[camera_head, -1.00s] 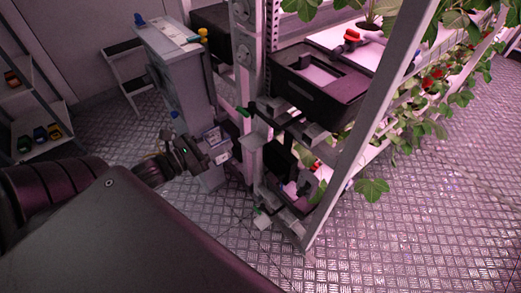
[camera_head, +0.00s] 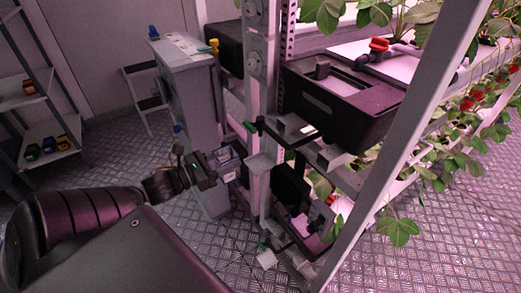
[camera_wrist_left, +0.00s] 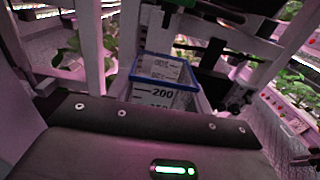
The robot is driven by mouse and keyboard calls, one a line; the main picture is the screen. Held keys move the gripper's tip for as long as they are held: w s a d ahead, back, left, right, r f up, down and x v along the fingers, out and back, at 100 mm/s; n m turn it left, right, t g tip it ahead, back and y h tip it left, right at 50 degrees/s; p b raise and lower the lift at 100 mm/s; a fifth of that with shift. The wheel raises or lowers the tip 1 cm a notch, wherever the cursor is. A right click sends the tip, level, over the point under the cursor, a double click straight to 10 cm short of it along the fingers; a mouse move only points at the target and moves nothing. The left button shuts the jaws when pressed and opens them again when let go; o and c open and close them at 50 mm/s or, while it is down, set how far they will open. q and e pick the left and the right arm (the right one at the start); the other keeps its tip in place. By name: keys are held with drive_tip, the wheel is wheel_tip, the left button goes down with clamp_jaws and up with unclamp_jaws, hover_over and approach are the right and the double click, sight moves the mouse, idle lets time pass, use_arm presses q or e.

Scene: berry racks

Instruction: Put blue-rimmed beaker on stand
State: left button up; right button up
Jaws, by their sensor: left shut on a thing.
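The blue-rimmed beaker (camera_wrist_left: 152,104) shows large in the left wrist view, with a clear square body and dark volume marks. In the head view it is a small pale shape (camera_head: 226,154) at the tip of my left gripper (camera_head: 211,163). The left gripper is shut on it and holds it in front of the rack post; its fingertips are hard to make out. A small pale platform (camera_head: 262,162) juts from the rack just right of the beaker; I cannot tell whether this is the stand. My right gripper is not in view.
A grey cabinet (camera_head: 185,95) stands behind my left gripper. The rack carries a black tub (camera_head: 350,105), brackets, pipes and strawberry plants (camera_head: 400,228). A shelf with coloured items (camera_head: 50,143) is at far left. Open metal floor (camera_head: 430,255) lies at right.

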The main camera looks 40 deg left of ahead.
use_arm(q)
drive_tip(key=x, duration=0.8)
drive_tip(key=shift+w, duration=0.1)
drive_tip(key=shift+w+d, duration=0.15)
drive_tip(key=shift+w, duration=0.05)
drive_tip(key=x, duration=0.2)
drive_tip(key=shift+w, duration=0.4)
drive_tip(key=shift+w+d+f, duration=0.15)
drive_tip(key=shift+f, duration=0.65)
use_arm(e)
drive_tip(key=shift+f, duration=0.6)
use_arm(q)
drive_tip(key=shift+f, duration=0.1)
